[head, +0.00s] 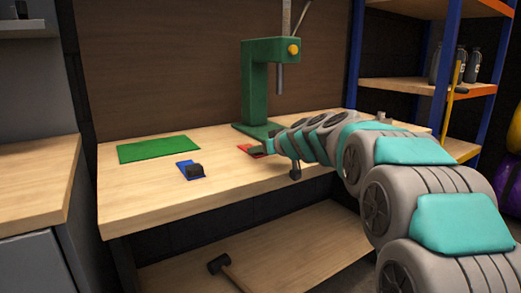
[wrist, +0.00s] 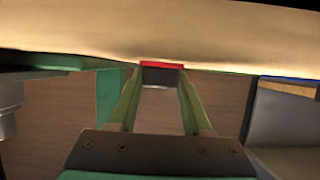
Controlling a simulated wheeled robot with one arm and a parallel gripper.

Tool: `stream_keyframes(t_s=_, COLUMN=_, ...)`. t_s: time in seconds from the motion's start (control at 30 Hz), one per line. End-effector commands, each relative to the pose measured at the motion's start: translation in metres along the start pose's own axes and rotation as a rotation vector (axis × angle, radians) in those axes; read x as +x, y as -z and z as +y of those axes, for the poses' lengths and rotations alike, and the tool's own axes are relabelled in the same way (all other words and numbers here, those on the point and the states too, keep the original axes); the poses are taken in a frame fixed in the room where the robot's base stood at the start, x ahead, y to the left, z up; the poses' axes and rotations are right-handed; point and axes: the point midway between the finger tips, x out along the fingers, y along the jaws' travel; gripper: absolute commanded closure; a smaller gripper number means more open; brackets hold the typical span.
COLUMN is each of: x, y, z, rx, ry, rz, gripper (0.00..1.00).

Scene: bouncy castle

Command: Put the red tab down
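The red tab (head: 251,151) shows as a small flat red piece at the left end of my arm, low over the bench top near the green press. In the wrist view the red tab (wrist: 162,64) is a thin red strip with a dark block on it. My gripper (wrist: 160,78) has its two green fingers against the sides of that dark block, shut on it. In the head view my gripper (head: 266,150) partly hides the tab. I cannot tell whether the tab touches the bench or hangs just above it.
A blue tab (head: 190,171) with a black block lies on the wooden bench (head: 140,202). A green mat (head: 158,149) lies behind it. The green press (head: 258,90) stands close behind my gripper. The bench's front left is clear. A hammer (head: 228,270) lies on the lower shelf.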

Motion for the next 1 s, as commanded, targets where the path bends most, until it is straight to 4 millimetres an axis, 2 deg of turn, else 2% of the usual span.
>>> stream_keyframes(t_s=0.03, x=0.0, y=0.0, z=0.0, rx=0.0, ry=0.0, rz=0.0, gripper=0.47)
stream_keyframes(t_s=0.33, x=0.0, y=0.0, z=0.0, rx=0.0, ry=0.0, rz=0.0, gripper=0.14)
stream_keyframes(t_s=0.7, x=-0.004, y=0.001, z=0.0, rx=0.0, ry=0.0, rz=0.0, gripper=0.14)
stream_keyframes(t_s=0.87, x=-0.024, y=0.001, z=0.0, rx=0.001, ry=-0.001, rz=0.002, gripper=0.14)
stream_keyframes(t_s=1.0, x=-0.051, y=0.0, z=-0.001, rx=-0.001, ry=0.0, rz=0.001, gripper=0.14)
